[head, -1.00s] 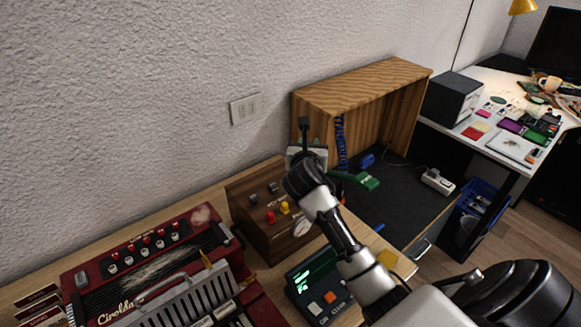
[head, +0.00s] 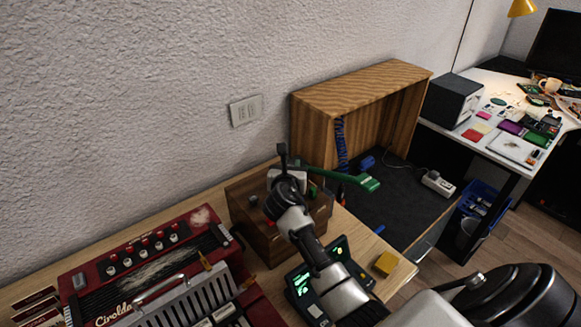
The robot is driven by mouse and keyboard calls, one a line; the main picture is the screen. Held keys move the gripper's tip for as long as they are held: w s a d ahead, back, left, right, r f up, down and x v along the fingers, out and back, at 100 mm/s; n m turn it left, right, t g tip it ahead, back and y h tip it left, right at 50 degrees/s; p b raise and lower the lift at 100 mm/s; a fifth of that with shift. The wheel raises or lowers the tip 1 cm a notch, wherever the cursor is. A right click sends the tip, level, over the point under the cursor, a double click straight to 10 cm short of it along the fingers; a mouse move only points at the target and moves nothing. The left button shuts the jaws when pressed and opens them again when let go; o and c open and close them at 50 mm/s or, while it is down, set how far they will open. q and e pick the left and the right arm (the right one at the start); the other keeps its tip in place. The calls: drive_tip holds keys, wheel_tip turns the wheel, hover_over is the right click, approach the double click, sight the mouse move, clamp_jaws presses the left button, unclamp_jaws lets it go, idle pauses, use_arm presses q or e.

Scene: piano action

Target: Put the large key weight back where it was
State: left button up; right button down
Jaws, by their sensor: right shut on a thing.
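My right gripper (head: 287,180) is over the wooden block (head: 276,243), which stands on the wooden bench against the wall. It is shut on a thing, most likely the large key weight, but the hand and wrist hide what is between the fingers. One small grey weight (head: 253,200) shows on top of the block to the left of my wrist. The rest of the block's top is hidden by my arm. I cannot tell whether the held thing touches the block. My left gripper is not in view.
A red accordion (head: 130,262) lies at the lower left. A dark device with a green display (head: 299,285) is beside my forearm. A yellow block (head: 386,264) sits near the bench edge. A green-handled tool (head: 369,183) and an open wooden cabinet (head: 360,84) are to the right.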

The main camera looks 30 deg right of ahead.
drive_tip(key=shift+f, duration=0.55)
drive_tip(key=c, duration=0.9)
unclamp_jaws()
drive_tip(key=shift+r, duration=0.15)
drive_tip(key=v, duration=0.8)
drive_tip(key=r+v, duration=0.1)
drive_tip(key=v, duration=0.3)
